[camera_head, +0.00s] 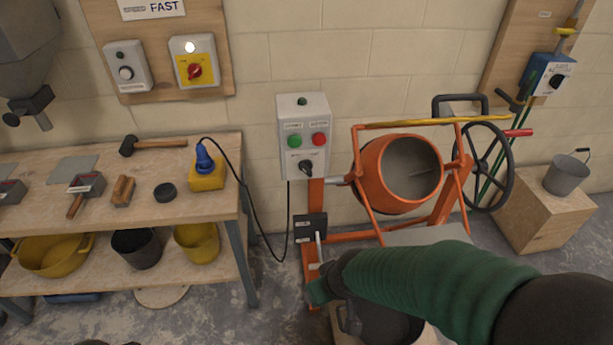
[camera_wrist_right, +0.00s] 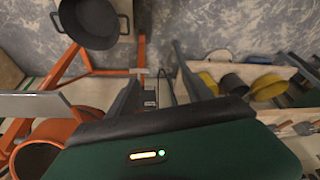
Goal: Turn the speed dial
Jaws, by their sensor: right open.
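The grey control box (camera_head: 303,136) hangs on the wall left of the mixer. It has a green button (camera_head: 294,141), a red button (camera_head: 318,139) and a black dial (camera_head: 306,167) below them. A grey wall box (camera_head: 126,66) on the left board also has a round knob (camera_head: 125,73). The labels are too small to read, so I cannot tell which knob is marked for speed. My right gripper (camera_head: 328,285) is low, below the control box and apart from it. In the wrist view my right gripper (camera_wrist_right: 160,88) is open and empty. My left gripper is not in view.
The orange mixer (camera_head: 375,175) with its handwheel (camera_head: 488,165) stands right of the control box. A small dark box with a lever (camera_head: 310,228) is below it. A workbench (camera_head: 110,210) with tools is at left. A black tub (camera_head: 380,325) lies below my right arm.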

